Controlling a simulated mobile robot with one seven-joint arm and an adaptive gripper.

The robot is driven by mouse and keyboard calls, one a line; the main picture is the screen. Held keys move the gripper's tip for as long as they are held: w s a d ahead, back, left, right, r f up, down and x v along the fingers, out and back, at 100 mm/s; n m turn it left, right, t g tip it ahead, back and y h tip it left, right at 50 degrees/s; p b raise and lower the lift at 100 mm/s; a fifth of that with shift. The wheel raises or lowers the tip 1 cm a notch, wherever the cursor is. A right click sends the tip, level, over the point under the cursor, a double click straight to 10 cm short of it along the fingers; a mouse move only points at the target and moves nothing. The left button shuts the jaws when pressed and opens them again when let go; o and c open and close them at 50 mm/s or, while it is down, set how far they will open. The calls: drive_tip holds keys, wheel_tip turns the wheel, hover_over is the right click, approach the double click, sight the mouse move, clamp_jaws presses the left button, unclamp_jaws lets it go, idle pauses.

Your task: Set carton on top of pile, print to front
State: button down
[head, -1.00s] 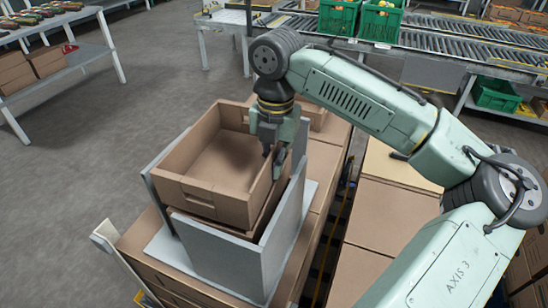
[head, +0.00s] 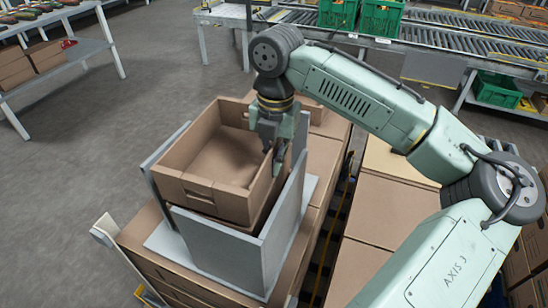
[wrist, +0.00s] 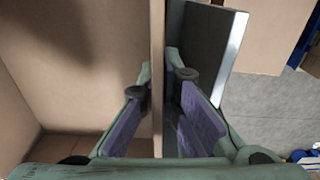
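My gripper (head: 277,157) points down over the carton's right wall. In the wrist view, the carton wall (wrist: 157,75) runs between the two fingers of my gripper (wrist: 160,82), one inside and one outside. A dark gap shows between the wall and the outer finger, so the fingers look open around it.
A grey panel (head: 215,245) stands close in front, and another (wrist: 215,50) is close to the outer finger in the wrist view. Brown cartons (head: 375,210) lie to the right. A roller conveyor (head: 455,45) with green crates (head: 380,18) runs behind.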

drive_tip(key=shift+f+b, duration=0.35)
drive_tip(key=shift+f, duration=0.5)
drive_tip(key=c, duration=1.7)
unclamp_jaws()
drive_tip(key=c, duration=0.3)
drive_tip(key=shift+c, duration=0.2)
drive_tip(key=shift+r, duration=0.1)
